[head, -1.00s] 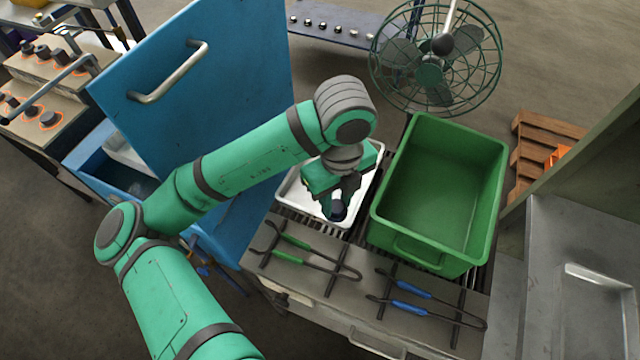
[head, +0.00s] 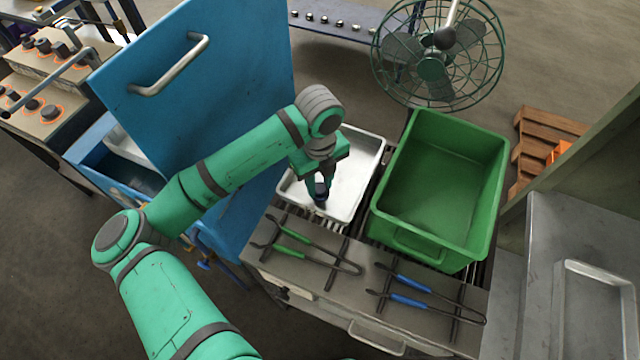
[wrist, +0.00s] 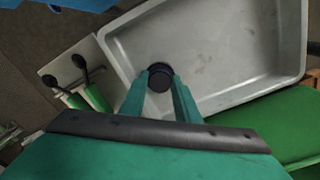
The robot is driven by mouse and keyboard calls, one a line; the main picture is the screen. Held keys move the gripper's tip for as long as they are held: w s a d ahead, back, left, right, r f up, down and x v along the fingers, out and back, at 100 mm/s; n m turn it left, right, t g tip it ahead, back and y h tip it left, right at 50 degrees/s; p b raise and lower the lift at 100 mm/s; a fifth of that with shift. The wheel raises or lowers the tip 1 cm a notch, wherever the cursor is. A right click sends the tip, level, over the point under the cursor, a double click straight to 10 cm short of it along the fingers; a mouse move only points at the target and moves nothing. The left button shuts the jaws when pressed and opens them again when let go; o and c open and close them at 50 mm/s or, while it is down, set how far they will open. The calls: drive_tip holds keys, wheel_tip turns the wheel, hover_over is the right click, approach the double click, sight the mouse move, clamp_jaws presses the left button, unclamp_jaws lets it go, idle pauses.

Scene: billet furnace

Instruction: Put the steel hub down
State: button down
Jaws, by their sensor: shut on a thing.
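The steel hub (wrist: 159,77) is a small dark round piece held between the two fingertips of my gripper (wrist: 160,85) in the wrist view. In the head view my gripper (head: 320,186) points down over the near-left part of a white tray (head: 350,200), with the dark hub (head: 320,192) at its tips. The tray also shows in the wrist view (wrist: 230,60), and its floor looks empty apart from the hub in front of it. I cannot tell whether the hub touches the tray floor.
A green bin (head: 440,185) stands right of the tray. Tongs with green handles (head: 300,240) and tongs with blue handles (head: 408,290) lie on racks in front. A raised blue lid (head: 200,90) stands to the left. A fan (head: 435,60) is behind.

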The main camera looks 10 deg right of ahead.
sight(320, 187)
drive_tip(key=shift+f, duration=0.5)
drive_tip(key=shift+f, duration=0.1)
drive_tip(key=c, duration=1.3)
unclamp_jaws()
drive_tip(key=shift+c, duration=0.2)
wheel_tip(320, 187, up, 12)
